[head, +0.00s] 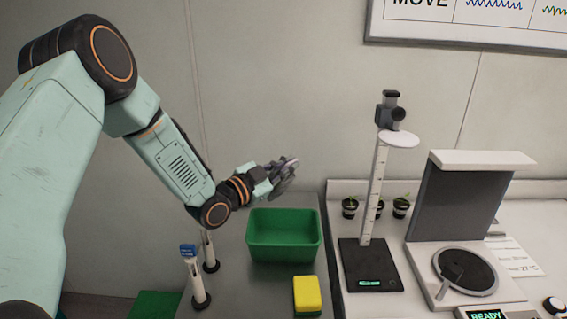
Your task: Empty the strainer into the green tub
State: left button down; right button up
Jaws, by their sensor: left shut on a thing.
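The green tub (284,255) stands on the grey bench left of the middle. It is open at the top, and I see nothing in the part of its inside that shows. My left gripper (285,176) is in the air, above the tub in the picture and apart from it. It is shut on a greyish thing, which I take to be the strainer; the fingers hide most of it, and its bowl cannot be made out. No other strainer shows. My right gripper is not in view.
A yellow sponge (307,295) lies in front of the tub. Two upright probes, one blue-topped (194,276), stand left of it. A tall stand (371,262) and a grey-backed device (462,205) are on the right, with small potted plants (400,207) behind.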

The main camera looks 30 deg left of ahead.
aim_at(279, 189)
pick_arm(q)
jog(key=m, duration=0.2)
jog(key=d+f+m+b, duration=0.1)
jog(key=m, duration=0.1)
jog(key=f+m, duration=0.1)
jog(key=m, duration=0.1)
jog(key=shift+s+d+f+m+b, duration=0.2)
jog(key=shift+d+f+m+b, duration=0.1)
jog(key=shift+m, duration=0.1)
jog(key=f+m, duration=0.1)
jog(key=m, duration=0.3)
jog(key=f+m+b, duration=0.1)
jog(key=f+m, duration=0.1)
jog(key=m, duration=0.2)
jog(key=f+m, duration=0.2)
jog(key=m, duration=0.3)
jog(key=shift+w+a+h+b, duration=0.1)
jog(key=shift+a+h+b, duration=0.1)
jog(key=shift+h+b, duration=0.15)
jog(key=shift+r, duration=0.1)
dwell(0.4)
